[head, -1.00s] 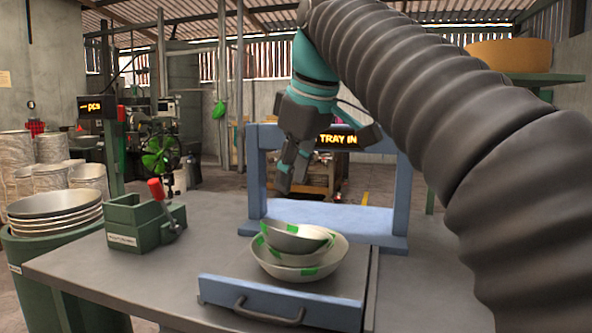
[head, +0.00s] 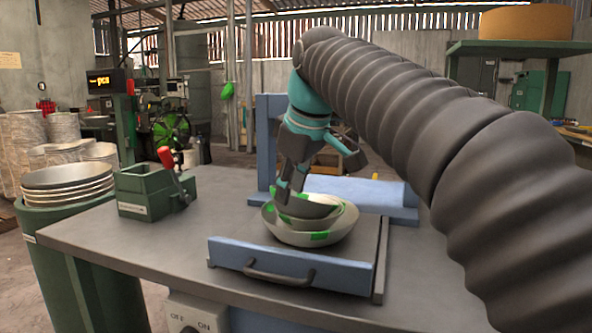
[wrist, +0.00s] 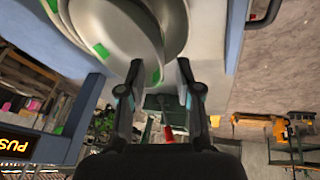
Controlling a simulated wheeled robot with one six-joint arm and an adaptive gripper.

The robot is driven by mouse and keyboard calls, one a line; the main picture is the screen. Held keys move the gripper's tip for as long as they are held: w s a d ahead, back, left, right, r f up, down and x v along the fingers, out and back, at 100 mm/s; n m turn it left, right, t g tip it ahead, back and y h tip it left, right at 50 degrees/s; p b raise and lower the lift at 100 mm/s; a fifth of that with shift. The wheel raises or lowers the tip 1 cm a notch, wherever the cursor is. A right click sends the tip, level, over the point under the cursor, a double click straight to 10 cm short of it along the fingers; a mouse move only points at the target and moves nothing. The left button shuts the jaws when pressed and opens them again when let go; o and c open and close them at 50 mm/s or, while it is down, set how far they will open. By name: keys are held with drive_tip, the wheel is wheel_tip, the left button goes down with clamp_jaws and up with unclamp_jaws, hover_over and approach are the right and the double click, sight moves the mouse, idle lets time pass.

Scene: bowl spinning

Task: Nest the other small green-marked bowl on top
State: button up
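A stack of pale bowls with green marks stands on the tray behind the blue drawer front. The large bowl (head: 318,240) is at the bottom, with a small bowl (head: 341,216) inside it. Another small bowl (head: 312,211) sits on top, a little tilted; its rim also shows in the wrist view (wrist: 130,48). My gripper (head: 284,194) is at the left rim of the top bowl. In the wrist view my gripper (wrist: 158,68) has its fingers apart, with the green-marked rim edge showing between them. Contact with the rim cannot be told.
A blue drawer front (head: 285,266) with a handle borders the tray in front. A blue frame (head: 360,191) stands behind the bowls. A green box with a red-knobbed lever (head: 150,190) stands at left, beside a drum with stacked bowls (head: 68,188). The tabletop between is clear.

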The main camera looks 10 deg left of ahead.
drive_tip(key=shift+x, duration=1.55)
clamp_jaws()
